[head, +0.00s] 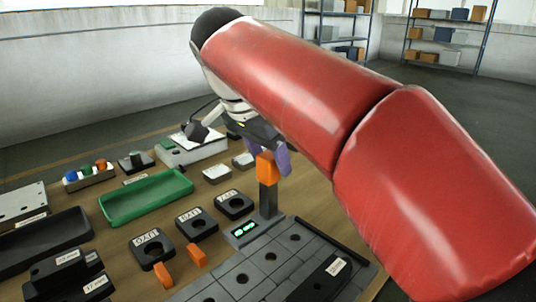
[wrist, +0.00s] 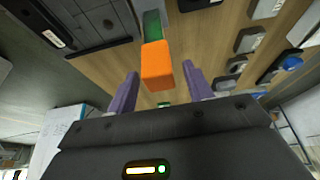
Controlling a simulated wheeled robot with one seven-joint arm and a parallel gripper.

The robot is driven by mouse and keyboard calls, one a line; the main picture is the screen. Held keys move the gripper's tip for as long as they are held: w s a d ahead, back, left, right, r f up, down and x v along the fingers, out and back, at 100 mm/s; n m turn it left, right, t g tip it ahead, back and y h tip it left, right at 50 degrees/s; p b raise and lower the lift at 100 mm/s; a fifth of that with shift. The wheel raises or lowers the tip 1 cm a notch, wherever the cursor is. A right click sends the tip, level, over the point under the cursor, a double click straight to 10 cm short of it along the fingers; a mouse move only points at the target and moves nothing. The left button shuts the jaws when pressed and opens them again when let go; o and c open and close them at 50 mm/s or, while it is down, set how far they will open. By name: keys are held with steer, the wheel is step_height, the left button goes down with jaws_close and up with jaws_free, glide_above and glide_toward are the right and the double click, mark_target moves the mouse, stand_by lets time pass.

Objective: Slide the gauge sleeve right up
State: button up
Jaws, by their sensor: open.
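The gauge sleeve (head: 267,166) is an orange block at the upper part of a dark upright post (head: 268,200). The post rises behind a small grey base with a lit green display (head: 243,228). In the wrist view the orange sleeve (wrist: 158,66) lies ahead, between the lines of my two purple fingers. My gripper (wrist: 160,70) is open, with visible gaps between the sleeve and each finger. In the head view my gripper (head: 272,160) is at the sleeve's height, and the sleeve partly covers it. I cannot tell how far the fingertips reach around it.
A grey tiled plate (head: 265,270) lies in front of the post. Black square blocks (head: 197,224) and a green tray (head: 146,196) are to its left. Two loose orange pieces (head: 163,275) lie near the blocks. A grey-white box (head: 190,148) stands behind.

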steer(key=p+v, duration=0.1)
steer(key=v, duration=0.6)
steer(key=shift+r, duration=0.4)
steer(key=shift+s, duration=0.15)
